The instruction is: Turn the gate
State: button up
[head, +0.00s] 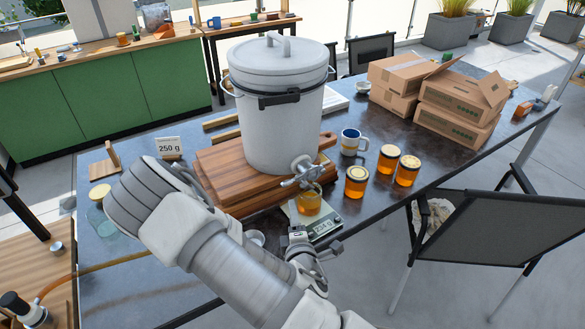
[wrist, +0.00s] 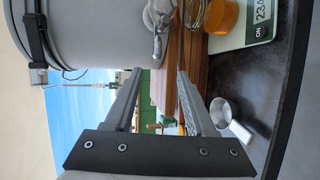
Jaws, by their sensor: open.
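A metal honey gate (head: 302,174) sits low on the front of a large white lidded bucket (head: 279,105). The gate also shows at the top of the wrist view (wrist: 158,18). A glass jar (head: 308,201) holding amber honey stands below the gate on a kitchen scale (head: 322,222). My gripper (head: 306,243) is just in front of the scale, lower than the gate and apart from it. In the wrist view its two fingers (wrist: 160,72) are spread with nothing between them. Whether honey is flowing is too small to tell.
The bucket stands on stacked wooden boards (head: 235,170). Filled honey jars (head: 389,159) and a mug (head: 352,142) stand to the right. Cardboard boxes (head: 455,105) are at the back right. A small metal bowl (wrist: 219,112) is near my gripper. A "250 g" card (head: 169,147) stands left.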

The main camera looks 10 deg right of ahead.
aim_at(304, 178)
jog(key=b+x, duration=0.8)
jog(key=x, duration=1)
jog(key=shift+r+n, duration=0.3)
jog(key=shift+c, duration=0.2)
grip_shut()
dwell(1.0)
